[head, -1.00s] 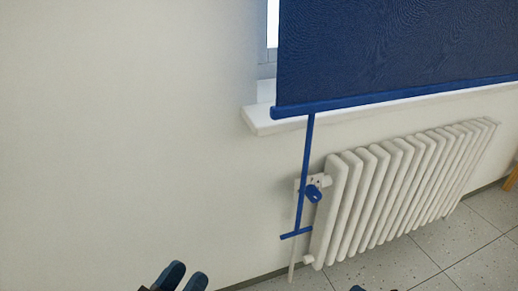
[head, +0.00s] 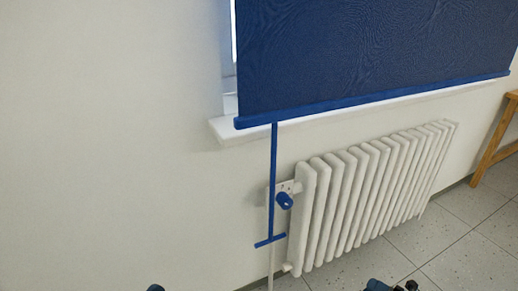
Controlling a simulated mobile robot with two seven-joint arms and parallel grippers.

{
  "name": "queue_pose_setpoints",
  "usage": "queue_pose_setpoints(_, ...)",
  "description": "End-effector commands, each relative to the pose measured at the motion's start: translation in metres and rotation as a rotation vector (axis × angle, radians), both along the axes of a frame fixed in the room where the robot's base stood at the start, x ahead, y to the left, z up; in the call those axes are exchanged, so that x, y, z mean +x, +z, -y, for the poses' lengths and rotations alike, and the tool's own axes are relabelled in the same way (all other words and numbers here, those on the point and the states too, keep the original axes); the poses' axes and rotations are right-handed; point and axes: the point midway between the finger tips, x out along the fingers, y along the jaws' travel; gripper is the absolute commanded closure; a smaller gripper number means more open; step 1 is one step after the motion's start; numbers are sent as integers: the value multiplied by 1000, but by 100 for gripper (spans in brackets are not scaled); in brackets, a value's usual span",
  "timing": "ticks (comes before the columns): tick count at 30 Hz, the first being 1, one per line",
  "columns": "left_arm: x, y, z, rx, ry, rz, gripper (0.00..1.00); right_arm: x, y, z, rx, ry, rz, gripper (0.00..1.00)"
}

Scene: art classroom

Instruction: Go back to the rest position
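Only a dark blue tip of my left gripper (head: 155,288) shows at the bottom edge of the head view, so its opening cannot be seen. My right gripper (head: 393,286) shows at the bottom edge, right of the middle. Its dark fingertips stand apart, with nothing seen between them. Both grippers are low in the view, in front of the wall and floor, and mostly cut off by the frame.
A dark blue blind (head: 370,50) hangs over a window above a white sill (head: 222,131). A blue T-shaped handle (head: 274,185) hangs from its bar, beside a white radiator (head: 370,195) with a blue valve knob (head: 284,200). A wooden table leg (head: 492,145) stands at right.

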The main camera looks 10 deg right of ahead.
Motion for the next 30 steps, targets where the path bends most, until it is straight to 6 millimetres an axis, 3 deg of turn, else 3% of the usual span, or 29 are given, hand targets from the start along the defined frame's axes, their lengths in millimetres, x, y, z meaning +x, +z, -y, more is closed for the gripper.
queue_pose_setpoints(8, 0, 0, 0, 0, 0, 0, 58, -33, 75, -83, 445, -46, -301, 58)
queue_pose_setpoints(15, 0, 0, 0, 0, 0, 0, 58, -82, 140, -144, 832, -39, -660, 58)
queue_pose_setpoints(23, 0, 0, 0, 0, 0, 0, 58, -137, 198, -187, 1116, -4, -1023, 58)
queue_pose_setpoints(30, 0, 0, 0, 0, 0, 0, 58, -124, 213, -202, 1270, 5, -989, 58)
